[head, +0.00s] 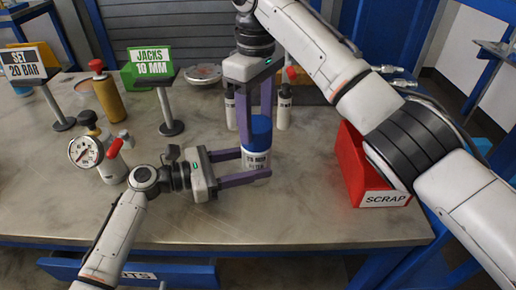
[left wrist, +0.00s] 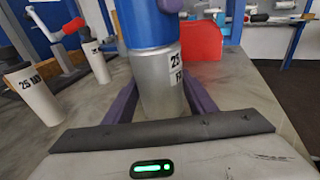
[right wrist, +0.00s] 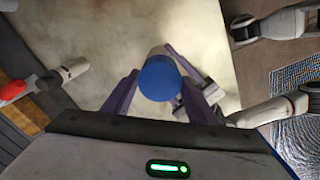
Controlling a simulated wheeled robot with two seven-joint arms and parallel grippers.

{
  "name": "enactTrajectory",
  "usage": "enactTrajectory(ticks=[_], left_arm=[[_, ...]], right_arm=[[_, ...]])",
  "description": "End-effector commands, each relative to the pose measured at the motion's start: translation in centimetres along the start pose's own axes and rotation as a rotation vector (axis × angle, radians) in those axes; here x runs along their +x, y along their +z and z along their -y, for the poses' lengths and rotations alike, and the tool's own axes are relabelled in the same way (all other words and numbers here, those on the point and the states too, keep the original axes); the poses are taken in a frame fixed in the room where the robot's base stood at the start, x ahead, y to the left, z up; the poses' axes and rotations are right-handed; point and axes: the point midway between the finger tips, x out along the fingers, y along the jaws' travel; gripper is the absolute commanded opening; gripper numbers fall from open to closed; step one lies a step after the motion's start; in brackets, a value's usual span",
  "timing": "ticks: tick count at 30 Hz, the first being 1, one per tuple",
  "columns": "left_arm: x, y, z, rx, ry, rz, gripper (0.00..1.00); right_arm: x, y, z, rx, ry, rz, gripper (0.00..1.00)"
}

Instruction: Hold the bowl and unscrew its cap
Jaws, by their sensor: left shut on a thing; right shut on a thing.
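The bowl (head: 257,163) is a pale grey cylinder with a printed label, upright near the middle of the table, with a blue cap (head: 260,130) on top. My left gripper (head: 256,164) comes in from the left, level, and is shut on the body. In the left wrist view the body (left wrist: 160,85) stands between the purple fingers. My right gripper (head: 257,120) points down from above and is shut on the cap. In the right wrist view the round cap top (right wrist: 160,80) sits between the fingers. The fingers partly hide the cap and body.
A red SCRAP bin (head: 365,175) stands to the right. The table front is clear.

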Motion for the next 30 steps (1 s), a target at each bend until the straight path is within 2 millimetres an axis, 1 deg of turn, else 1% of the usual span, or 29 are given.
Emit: enactTrajectory(ticks=[8, 11, 14, 30], left_arm=[[0.02, -0.07, 0.05, -0.001, -0.001, -0.001, 0.33], [0.02, -0.07, 0.05, -0.001, -0.001, -0.001, 0.33], [0.02, -0.07, 0.05, -0.001, -0.001, -0.001, 0.33], [0.02, -0.07, 0.04, -0.002, -0.001, -0.001, 0.33]], right_arm=[[0.00, 0.03, 0.00, -0.009, 0.000, 0.001, 0.23], [-0.01, 0.03, -0.01, -0.058, 0.000, 0.001, 0.23], [-0.02, 0.03, 0.00, -0.193, 0.000, 0.001, 0.23], [-0.08, 0.02, 0.02, -1.036, -0.001, 0.000, 0.23]])
